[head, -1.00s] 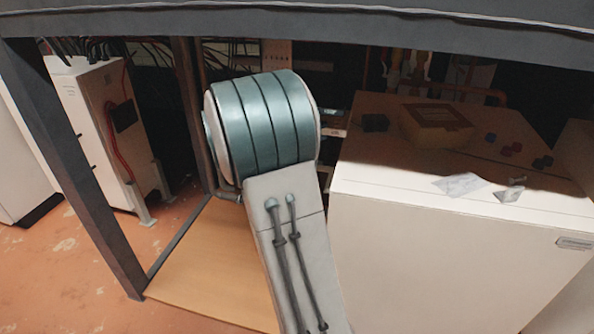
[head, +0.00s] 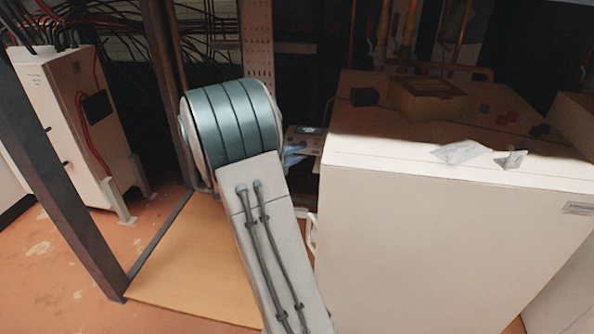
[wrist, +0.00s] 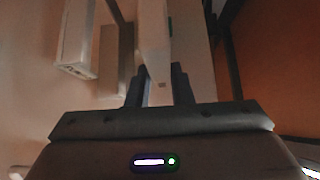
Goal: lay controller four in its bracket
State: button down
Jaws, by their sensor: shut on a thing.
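In the wrist view my gripper (wrist: 159,86) has its two dark fingers closed on a pale, long flat thing (wrist: 153,42), which I take to be controller four; no number on it can be read. It sticks out beyond the fingertips. In the head view my gripper and the held thing are mostly or wholly hidden behind my own arm. A small flat panel with a bluish lit patch (head: 308,131) shows just right of my arm; I cannot tell whether it is part of the bracket. I cannot make out the bracket for certain.
A large white cabinet (head: 440,235) fills the right, with a yellow-brown box (head: 428,100), a dark block (head: 364,97) and small loose pieces on top. A white unit (head: 75,120) with red hoses stands left. A dark post (head: 60,170) and a wooden board (head: 195,265) are nearer.

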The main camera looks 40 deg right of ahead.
notch_tip(320, 180, down, 4)
jog(key=shift+f+b, duration=0.1)
jog(key=shift+b, duration=0.75)
jog(key=c, duration=1.3)
grip_release()
jog(key=shift+f, duration=0.1)
